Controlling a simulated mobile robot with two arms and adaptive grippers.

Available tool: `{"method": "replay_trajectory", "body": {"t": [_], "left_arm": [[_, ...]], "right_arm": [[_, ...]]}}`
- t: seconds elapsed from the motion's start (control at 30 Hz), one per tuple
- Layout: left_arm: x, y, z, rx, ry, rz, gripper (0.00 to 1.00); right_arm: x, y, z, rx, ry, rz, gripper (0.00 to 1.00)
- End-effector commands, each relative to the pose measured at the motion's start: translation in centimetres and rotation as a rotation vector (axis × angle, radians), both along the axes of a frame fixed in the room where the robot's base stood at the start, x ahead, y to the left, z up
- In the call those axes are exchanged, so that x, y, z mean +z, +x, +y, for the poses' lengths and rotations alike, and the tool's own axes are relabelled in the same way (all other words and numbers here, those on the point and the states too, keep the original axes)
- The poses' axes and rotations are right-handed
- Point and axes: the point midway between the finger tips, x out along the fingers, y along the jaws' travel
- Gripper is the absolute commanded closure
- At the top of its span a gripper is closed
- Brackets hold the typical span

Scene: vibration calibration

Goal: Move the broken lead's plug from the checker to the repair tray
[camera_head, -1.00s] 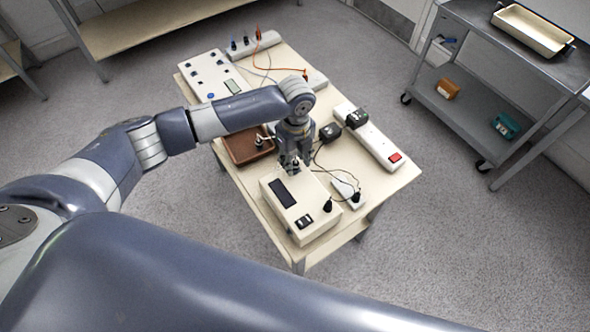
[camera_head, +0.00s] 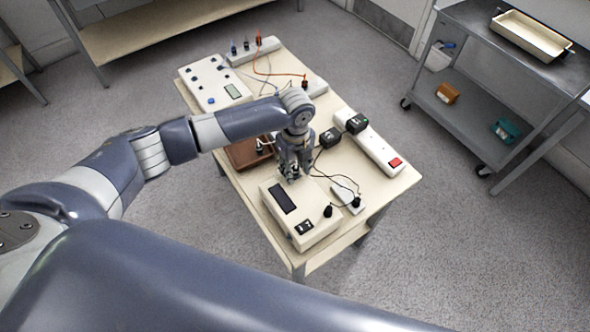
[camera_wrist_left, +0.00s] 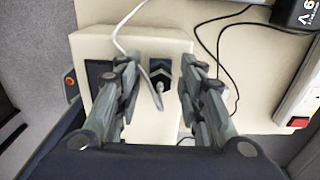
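The checker (camera_head: 318,228) is a cream box with a dark display, at the near end of the table. My left gripper (camera_head: 291,174) points down just over its far end. I see a gap between plug and fingers. The brown repair tray (camera_head: 238,156) lies left of the gripper, partly hidden by my arm. My right gripper is not in view.
Black leads loop near a black plug (camera_head: 327,211) and a white block (camera_head: 343,192). A panel with knobs (camera_head: 212,90) stands at the back. A cart (camera_head: 480,120) stands apart.

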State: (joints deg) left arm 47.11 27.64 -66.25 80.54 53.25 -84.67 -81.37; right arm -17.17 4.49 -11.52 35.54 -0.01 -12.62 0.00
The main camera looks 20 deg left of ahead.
Motion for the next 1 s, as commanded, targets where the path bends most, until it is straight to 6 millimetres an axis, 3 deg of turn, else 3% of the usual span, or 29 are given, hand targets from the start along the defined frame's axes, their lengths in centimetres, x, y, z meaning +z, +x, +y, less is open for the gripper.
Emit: {"method": "replay_trajectory", "body": {"t": [0.07,0.23,1.0], "left_arm": [[0.0,0.0,0.0,0.000,0.000,0.000,0.64],[0.0,0.0,0.0,0.000,0.000,0.000,1.00],[0.1,0.0,0.0,0.114,-0.001,0.001,1.00]], "right_arm": [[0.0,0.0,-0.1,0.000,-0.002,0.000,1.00],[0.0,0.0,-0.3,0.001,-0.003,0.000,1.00],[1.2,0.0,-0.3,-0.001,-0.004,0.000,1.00]]}}
